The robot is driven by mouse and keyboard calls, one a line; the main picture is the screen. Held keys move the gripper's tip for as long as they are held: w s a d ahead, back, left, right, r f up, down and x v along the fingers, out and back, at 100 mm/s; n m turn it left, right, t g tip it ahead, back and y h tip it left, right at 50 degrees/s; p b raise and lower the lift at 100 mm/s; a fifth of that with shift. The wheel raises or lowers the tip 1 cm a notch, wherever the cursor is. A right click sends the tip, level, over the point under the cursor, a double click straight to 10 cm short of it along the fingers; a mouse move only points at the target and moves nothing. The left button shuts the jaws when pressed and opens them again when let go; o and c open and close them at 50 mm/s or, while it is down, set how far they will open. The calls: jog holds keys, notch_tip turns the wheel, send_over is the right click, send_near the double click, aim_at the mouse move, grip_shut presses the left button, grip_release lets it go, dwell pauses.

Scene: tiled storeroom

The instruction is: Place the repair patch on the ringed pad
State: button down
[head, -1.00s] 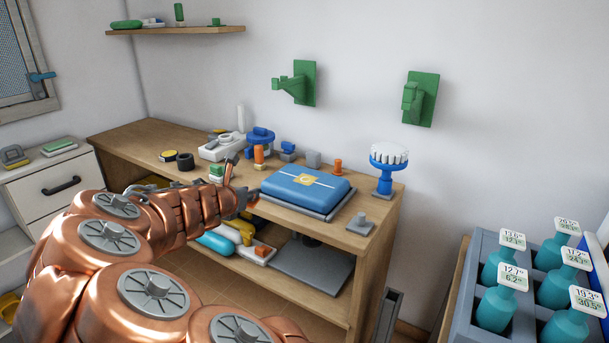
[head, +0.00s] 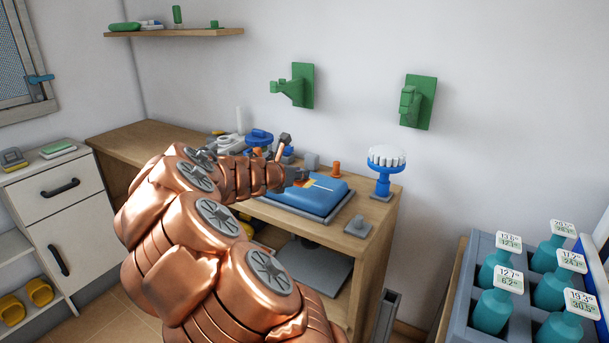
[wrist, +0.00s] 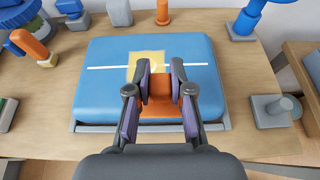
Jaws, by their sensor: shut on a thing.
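My gripper (wrist: 162,72) is shut on an orange repair patch (wrist: 160,110), which shows between and below the fingers in the wrist view. In the head view my gripper (head: 299,179) is over the left part of a blue cushion (head: 312,202). The cushion also fills the middle of the wrist view (wrist: 103,90). A yellow square pad (wrist: 137,58) with a pale ring mark lies on its top, across a white line. The fingers and patch overlap the pad's near part and hide some of it. I cannot tell whether the patch touches the cushion.
The cushion rests on a grey tray (wrist: 95,128) on the wooden bench (wrist: 40,125). A blue stand with a white scalloped top (head: 385,170) and a grey knobbed block (head: 358,227) are to the right. Orange and grey pieces stand behind. Teal bottles (head: 494,307) fill a crate at right.

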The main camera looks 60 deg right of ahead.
jog(key=w+d, duration=0.1)
jog(key=d, duration=0.3)
jog(key=w+d, duration=0.1)
jog(key=d, duration=0.2)
jog(key=shift+w+d+f, duration=0.1)
jog(key=shift+w+f, duration=0.25)
jog(key=shift+f+b, duration=0.5)
jog(key=shift+f, duration=1.25)
jog(key=shift+f, duration=0.1)
jog(key=c, duration=1)
grip_release()
jog(key=shift+c, duration=0.2)
jog(key=shift+r, duration=0.2)
jog(key=p+v, duration=0.1)
jog(key=v, duration=0.9)
jog(key=shift+v, duration=0.95)
